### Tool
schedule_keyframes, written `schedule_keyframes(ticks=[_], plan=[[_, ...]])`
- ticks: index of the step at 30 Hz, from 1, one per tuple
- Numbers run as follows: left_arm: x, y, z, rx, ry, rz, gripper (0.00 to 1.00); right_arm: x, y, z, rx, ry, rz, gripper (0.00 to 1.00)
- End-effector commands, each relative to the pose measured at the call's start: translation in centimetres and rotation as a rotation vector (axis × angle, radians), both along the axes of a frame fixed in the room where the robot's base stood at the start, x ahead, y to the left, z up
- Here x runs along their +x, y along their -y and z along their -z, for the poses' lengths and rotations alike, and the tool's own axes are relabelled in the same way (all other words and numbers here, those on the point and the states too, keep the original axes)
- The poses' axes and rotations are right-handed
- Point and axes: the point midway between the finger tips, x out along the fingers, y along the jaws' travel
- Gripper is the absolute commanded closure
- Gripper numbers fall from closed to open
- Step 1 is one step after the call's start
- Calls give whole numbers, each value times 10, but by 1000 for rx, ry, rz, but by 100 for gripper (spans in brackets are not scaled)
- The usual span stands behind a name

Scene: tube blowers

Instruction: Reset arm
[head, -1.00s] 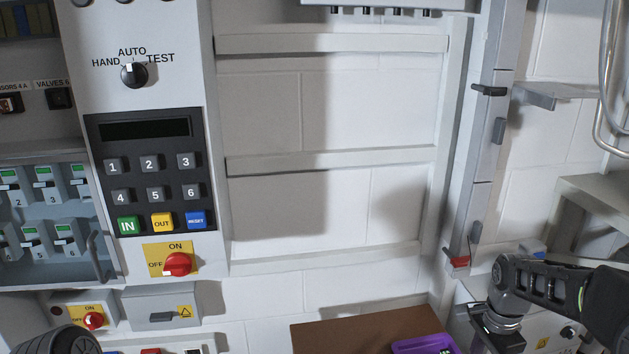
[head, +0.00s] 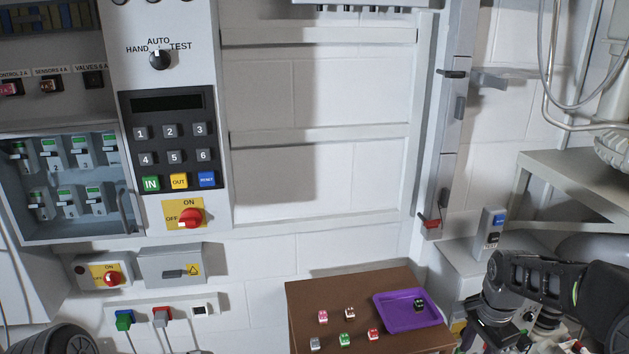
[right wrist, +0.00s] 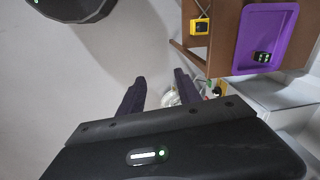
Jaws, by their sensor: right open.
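My right arm enters at the lower right of the head view, with its gripper low beside the brown table. In the right wrist view the right gripper (right wrist: 160,95) is open, its two dark fingers apart with nothing held between them. Only a rounded dark part of my left arm shows at the lower left of the head view; its gripper is out of view. A control panel (head: 172,140) with a keypad, a selector knob (head: 160,60) and a red rotary switch (head: 190,218) is on the wall.
A brown table (head: 300,300) holds a purple tray (head: 400,318) with a dark small block (head: 419,305) in it, and several small coloured blocks. A yellow block (right wrist: 199,26) shows in the right wrist view. A grey shelf frame (head: 560,165) stands at right.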

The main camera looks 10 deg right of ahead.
Motion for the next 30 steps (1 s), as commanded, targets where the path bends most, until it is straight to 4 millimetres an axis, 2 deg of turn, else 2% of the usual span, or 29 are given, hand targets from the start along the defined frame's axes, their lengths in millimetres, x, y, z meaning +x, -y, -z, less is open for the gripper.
schedule_keyframes(ticks=[5,8,11,13,17,20,21,23,24,27,30], plan=[[0,0,0,0,0,0,64,22,-7,6,-12,104,-145,60],[0,0,0,0,-1,0,64,34,-22,20,-19,166,-261,60],[0,0,0,0,-1,0,64,44,-45,43,-25,226,-397,60],[0,0,0,0,0,0,64,48,-67,64,-27,265,-502,60],[0,0,0,0,0,0,64,40,-120,116,-27,327,-711,60],[0,0,0,0,0,0,64,10,-174,167,-15,357,-886,60],[0,0,0,0,-1,0,64,-8,-196,187,-7,360,-949,60],[0,0,0,0,0,0,64,-39,-225,212,12,357,-1029,60],[0,0,0,0,0,0,64,-62,-242,226,29,348,-1073,60],[0,0,0,0,0,0,64,-120,-277,252,90,306,-1139,60],[0,0,0,0,0,0,64,-167,-300,265,163,248,-1161,60]])
